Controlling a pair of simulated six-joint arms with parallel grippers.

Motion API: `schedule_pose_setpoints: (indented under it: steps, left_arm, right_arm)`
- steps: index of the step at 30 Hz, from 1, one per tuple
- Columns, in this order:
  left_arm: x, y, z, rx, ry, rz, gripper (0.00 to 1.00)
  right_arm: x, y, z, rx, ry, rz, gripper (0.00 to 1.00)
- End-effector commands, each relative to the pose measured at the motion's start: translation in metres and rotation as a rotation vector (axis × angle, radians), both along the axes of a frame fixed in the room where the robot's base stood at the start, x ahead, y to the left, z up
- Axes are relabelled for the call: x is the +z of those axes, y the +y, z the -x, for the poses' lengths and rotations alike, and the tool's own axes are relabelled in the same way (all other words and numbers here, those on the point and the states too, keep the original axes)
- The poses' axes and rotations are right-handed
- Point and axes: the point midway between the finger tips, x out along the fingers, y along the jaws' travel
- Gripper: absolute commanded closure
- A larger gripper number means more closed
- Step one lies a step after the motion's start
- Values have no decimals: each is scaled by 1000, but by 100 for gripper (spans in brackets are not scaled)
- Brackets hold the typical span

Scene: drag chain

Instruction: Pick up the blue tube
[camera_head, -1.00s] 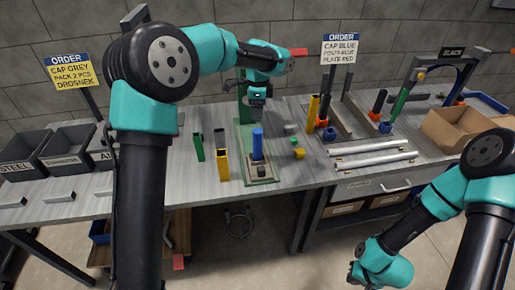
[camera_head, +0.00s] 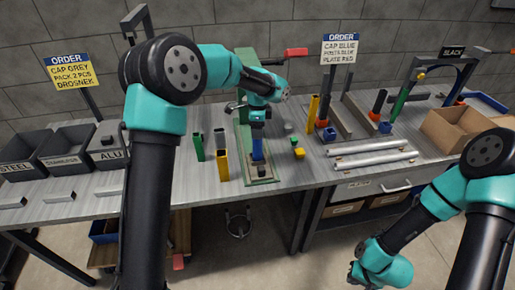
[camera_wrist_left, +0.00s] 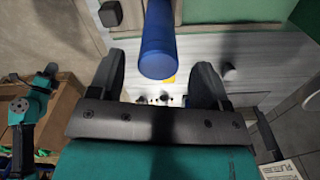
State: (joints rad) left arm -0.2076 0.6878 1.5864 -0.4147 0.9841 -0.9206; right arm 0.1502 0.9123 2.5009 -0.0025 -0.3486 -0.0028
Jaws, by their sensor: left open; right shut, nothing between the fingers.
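The blue tube (camera_head: 257,147) stands upright in a fixture on a green base plate (camera_head: 271,181) in the head view. My left gripper (camera_head: 258,120) is directly above it and reaches its top, partly hiding it. In the left wrist view the blue tube (camera_wrist_left: 158,42) appears between the two spread fingers of my left gripper (camera_wrist_left: 157,78), with gaps on both sides. My left gripper is open and holds nothing. My right gripper (camera_head: 356,277) hangs low at the bottom, in front of the bench, away from the tube, shut and empty.
Green (camera_head: 198,146) and yellow (camera_head: 222,165) tubes stand just left of the fixture. A press with a red handle (camera_head: 296,52) rises behind it. Bins (camera_head: 65,150) are at the left, a cardboard box (camera_head: 455,128) at the right.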

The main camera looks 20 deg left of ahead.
Motion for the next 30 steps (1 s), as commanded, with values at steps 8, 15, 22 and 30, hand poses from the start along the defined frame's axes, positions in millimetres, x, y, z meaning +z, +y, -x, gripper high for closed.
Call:
schedule_pose_setpoints:
  steps: [8, 15, 22, 30]
  left_arm:
    - [-37, 0, 2, 0, 2, 0, 29]
    - [-43, 0, 2, 0, 0, 1, 29]
    - [-43, 0, 2, 0, 0, 1, 29]
    - [-43, 0, 2, 0, 0, 2, 45]
  right_arm:
    - [0, 0, 0, 0, 0, 0, 100]
    - [0, 0, 0, 0, 0, 0, 100]
    - [0, 0, 0, 0, 0, 0, 100]
    - [0, 0, 0, 0, 0, 0, 100]
